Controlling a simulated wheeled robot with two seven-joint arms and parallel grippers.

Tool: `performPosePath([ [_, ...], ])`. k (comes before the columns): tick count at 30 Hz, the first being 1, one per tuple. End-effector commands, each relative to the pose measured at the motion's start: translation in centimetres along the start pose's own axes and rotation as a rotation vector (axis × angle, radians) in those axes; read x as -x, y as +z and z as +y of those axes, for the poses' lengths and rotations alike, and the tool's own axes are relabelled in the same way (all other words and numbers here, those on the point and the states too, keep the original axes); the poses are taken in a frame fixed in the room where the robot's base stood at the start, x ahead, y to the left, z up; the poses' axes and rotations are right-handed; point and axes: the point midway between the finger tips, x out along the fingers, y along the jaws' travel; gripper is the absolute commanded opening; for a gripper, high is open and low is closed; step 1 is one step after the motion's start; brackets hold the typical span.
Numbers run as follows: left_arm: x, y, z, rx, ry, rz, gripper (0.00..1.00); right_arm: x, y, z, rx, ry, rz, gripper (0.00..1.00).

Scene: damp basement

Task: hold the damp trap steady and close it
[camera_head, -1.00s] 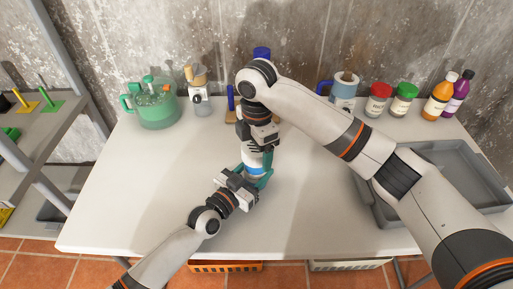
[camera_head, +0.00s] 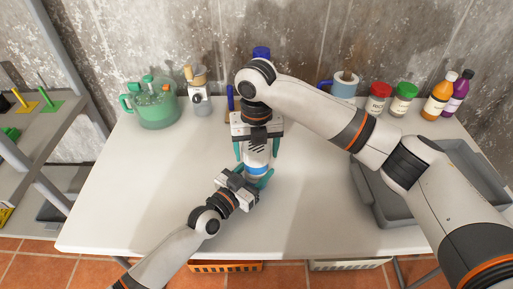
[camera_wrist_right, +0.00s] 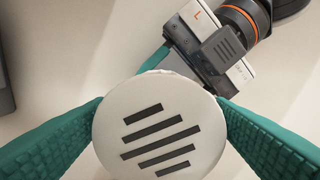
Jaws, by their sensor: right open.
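The damp trap (camera_head: 256,161) is a white upright cylinder with a blue band, standing near the middle of the white table. Its round white lid with dark slots (camera_wrist_right: 160,128) fills the middle of the right wrist view; whether it is fully seated cannot be seen. My left gripper (camera_head: 256,178) is shut on the trap's lower part from the front left, and it also shows in the right wrist view (camera_wrist_right: 190,82). My right gripper (camera_head: 258,152) points down above the trap, open, its teal fingers on either side of the lid.
A green jug (camera_head: 155,108), a small dispenser (camera_head: 200,100), a mug (camera_head: 342,90), red-lidded (camera_head: 379,98) and green-lidded (camera_head: 404,99) jars and two bottles (camera_head: 440,98) line the back. A grey tray (camera_head: 372,207) lies right, partly behind my right arm. The table's left and front are clear.

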Motion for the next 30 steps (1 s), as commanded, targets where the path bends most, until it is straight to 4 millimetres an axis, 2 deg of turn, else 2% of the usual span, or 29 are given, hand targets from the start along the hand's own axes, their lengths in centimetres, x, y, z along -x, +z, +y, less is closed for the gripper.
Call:
performPosePath([
  [4, -0.02, 0.07, -0.04, 0.000, 0.000, -0.002, 0.24, 0.02, -0.01, 0.01, -0.002, 0.000, 0.000, 0.72],
  [11, -0.03, 0.09, -0.04, 0.000, 0.000, -0.002, 0.24, 0.03, -0.01, 0.00, -0.004, 0.000, 0.001, 0.36],
  [14, -0.03, 0.09, -0.04, 0.000, -0.001, -0.002, 0.24, 0.03, -0.01, -0.02, -0.015, -0.001, 0.001, 0.36],
  [17, -0.03, 0.10, -0.04, 0.000, -0.001, -0.002, 0.24, 0.04, 0.00, -0.05, -0.102, -0.002, 0.000, 0.36],
  [30, 0.00, 0.07, 0.07, -0.002, 0.001, -0.001, 0.24, -0.01, 0.02, 0.03, -0.798, 0.000, 0.000, 0.36],
])
